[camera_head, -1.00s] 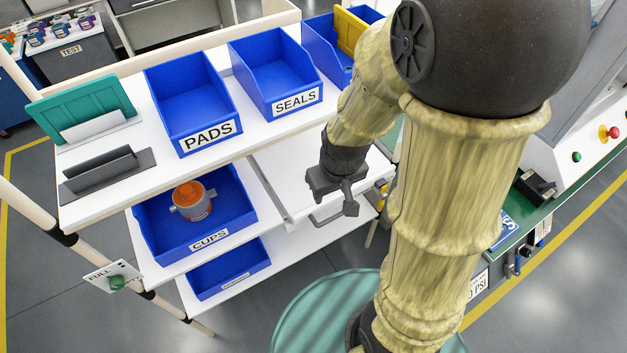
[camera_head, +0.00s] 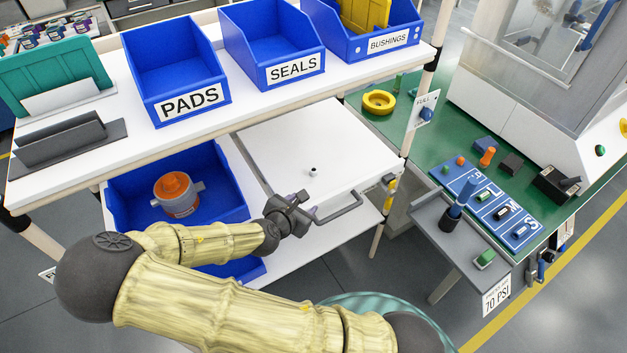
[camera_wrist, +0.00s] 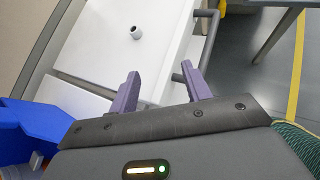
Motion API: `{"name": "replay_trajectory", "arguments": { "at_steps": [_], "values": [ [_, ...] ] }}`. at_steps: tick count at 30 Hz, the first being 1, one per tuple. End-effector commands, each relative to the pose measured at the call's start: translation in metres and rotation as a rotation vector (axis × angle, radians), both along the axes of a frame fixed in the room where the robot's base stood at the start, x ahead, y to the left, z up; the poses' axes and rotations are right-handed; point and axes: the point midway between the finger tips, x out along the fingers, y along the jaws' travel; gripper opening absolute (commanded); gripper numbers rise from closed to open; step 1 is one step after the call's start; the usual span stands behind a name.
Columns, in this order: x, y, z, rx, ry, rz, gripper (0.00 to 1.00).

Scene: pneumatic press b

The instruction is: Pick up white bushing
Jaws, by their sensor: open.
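A small white bushing with a dark hole (camera_head: 313,171) stands on the white drawer top (camera_head: 340,135) under the shelf. It also shows in the wrist view (camera_wrist: 136,32), beyond my fingers and a little to their left. My gripper (camera_head: 307,211) is open and empty, at the front edge of the drawer near its grey handle (camera_head: 340,208). In the wrist view my two purple fingers (camera_wrist: 165,88) are spread apart, with the handle by the right finger. The gripper is apart from the bushing.
Blue bins labelled PADS (camera_head: 178,112), SEALS (camera_head: 292,70) and BUSHINGS (camera_head: 388,43) stand on the upper shelf above. A blue bin (camera_head: 120,208) left of my gripper holds an orange-and-grey part (camera_head: 178,194). A green bench (camera_head: 410,130) with a press is at right.

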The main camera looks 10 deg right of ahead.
Motion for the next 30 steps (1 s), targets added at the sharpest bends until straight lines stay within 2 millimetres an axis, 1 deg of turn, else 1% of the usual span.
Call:
{"name": "replay_trajectory", "arguments": {
  "at_steps": [1, 3, 6, 8, 16, 20, 30],
  "values": [
    [0.006, 0.009, -0.004, -0.085, -0.016, 0.076, 0.48],
    [0.012, 0.018, 0.001, -0.174, -0.034, 0.149, 0.48],
    [0.017, 0.025, 0.007, -0.242, -0.048, 0.201, 0.48],
    [0.017, 0.027, 0.009, -0.254, -0.05, 0.211, 0.48],
    [0.017, 0.026, 0.01, -0.252, -0.047, 0.209, 0.48],
    [0.022, 0.023, 0.007, -0.252, -0.046, 0.206, 0.48],
    [0.053, 0.003, -0.008, -0.25, -0.046, 0.204, 0.48]
  ]
}}
